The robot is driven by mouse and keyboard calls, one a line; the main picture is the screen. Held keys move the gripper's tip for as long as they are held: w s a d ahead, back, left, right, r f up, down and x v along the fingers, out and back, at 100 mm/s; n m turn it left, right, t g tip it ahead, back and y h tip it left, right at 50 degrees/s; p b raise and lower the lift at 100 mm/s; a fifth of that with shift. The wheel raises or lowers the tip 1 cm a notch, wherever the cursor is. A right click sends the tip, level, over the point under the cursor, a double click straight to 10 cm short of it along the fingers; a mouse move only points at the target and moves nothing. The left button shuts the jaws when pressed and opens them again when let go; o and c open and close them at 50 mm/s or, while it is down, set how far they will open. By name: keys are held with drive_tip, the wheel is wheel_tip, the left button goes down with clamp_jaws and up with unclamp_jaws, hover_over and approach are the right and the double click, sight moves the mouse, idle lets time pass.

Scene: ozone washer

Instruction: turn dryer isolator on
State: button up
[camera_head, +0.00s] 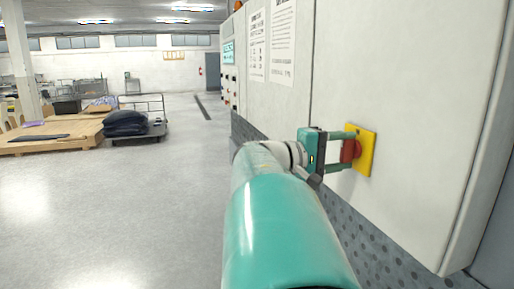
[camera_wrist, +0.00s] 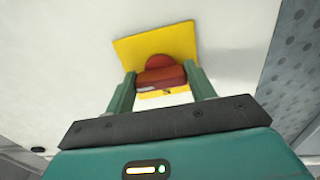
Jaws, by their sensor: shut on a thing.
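The dryer isolator is a red rotary knob (camera_head: 349,151) on a yellow square plate (camera_head: 366,150), fixed to the side of a white cabinet (camera_head: 412,90). In the wrist view the red knob (camera_wrist: 161,77) shows in front of the yellow plate (camera_wrist: 128,48). My gripper (camera_head: 342,152) reaches the knob from the left in the head view. In the wrist view my gripper's two green fingers (camera_wrist: 160,88) stand on either side of the knob's handle and are shut on it. The fingers hide the handle's side edges.
Printed sheets (camera_head: 283,42) and a control panel (camera_head: 229,52) are on the cabinet further back. A wooden platform (camera_head: 52,136) and a cart with dark sacks (camera_head: 126,122) stand at the left. The grey floor (camera_head: 110,215) between is clear.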

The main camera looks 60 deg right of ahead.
drive_tip(key=shift+w, duration=0.1)
drive_tip(key=o, duration=1)
drive_tip(key=shift+a, duration=0.1)
drive_tip(key=v, duration=1.3)
drive_tip(key=shift+w+a, duration=0.2)
drive_tip(key=shift+w, duration=0.05)
